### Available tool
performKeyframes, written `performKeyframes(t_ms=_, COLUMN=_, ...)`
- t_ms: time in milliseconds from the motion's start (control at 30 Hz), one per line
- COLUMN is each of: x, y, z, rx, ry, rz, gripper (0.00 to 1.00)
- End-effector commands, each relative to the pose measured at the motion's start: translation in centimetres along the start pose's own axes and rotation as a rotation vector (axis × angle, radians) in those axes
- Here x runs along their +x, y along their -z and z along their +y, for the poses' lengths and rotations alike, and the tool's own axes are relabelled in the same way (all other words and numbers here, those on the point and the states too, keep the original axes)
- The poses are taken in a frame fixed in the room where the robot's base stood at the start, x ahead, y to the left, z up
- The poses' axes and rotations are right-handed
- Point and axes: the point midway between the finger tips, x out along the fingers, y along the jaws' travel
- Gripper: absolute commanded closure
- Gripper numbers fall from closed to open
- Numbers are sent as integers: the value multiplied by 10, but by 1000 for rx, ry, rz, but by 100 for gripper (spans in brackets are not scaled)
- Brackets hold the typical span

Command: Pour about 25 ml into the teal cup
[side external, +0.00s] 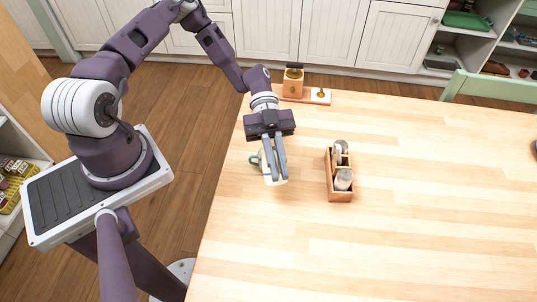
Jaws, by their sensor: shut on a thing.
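My gripper (278,179) points down over the left part of the table, with its two dark fingers close together. It is shut on a small pale vessel (267,170), mostly hidden behind the fingers. A teal, handle-like loop (254,159) shows at the left of the fingers; I cannot tell whether it belongs to the held vessel or to a separate teal cup. A pale rim or base shows at the fingertips. Whether the vessel touches the table, and any liquid in it, cannot be made out.
A wooden caddy (329,187) with shaker-like containers stands close to the right of my gripper. A wooden box (293,83) and a small board (316,96) with a knob sit at the table's back edge. The wooden table (430,200) is clear to the right and front.

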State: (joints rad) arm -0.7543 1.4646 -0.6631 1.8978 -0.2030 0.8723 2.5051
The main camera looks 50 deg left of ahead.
Motion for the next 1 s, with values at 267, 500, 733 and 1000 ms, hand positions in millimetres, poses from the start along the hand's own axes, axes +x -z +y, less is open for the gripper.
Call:
performKeyframes(t_ms=267, x=-2, y=0, z=0, rx=-1, ry=0, rz=37, gripper=100)
performKeyframes(t_ms=500, x=-3, y=-1, z=0, rx=0, ry=0, rz=59, gripper=100)
performKeyframes(t_ms=733, x=-4, y=0, z=0, rx=0, ry=0, rz=82, gripper=100)
performKeyframes(t_ms=1000, x=-7, y=2, z=0, rx=-1, ry=1, rz=113, gripper=100)
